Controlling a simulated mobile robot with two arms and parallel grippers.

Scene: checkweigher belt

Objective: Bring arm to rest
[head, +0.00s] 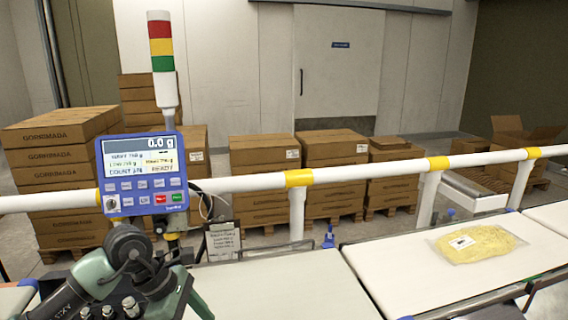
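Part of my own arm, grey-green with dark joints, is at the lower left of the head view, bent in front of the post of the blue weigher display (142,172). I make out no gripper fingers on it. My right arm and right gripper do not show. A clear bag with yellow contents (478,243) and a white label lies flat on the right white belt (400,275). It is well apart from my arm. The middle belt section (280,290) is bare.
A white rail with yellow bands (345,175) runs behind the belts. The display reads 0.0 g, beneath a red, yellow and green light tower (161,45). A small card (223,241) stands behind the belt. Stacked cartons (333,150) stand beyond the rail.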

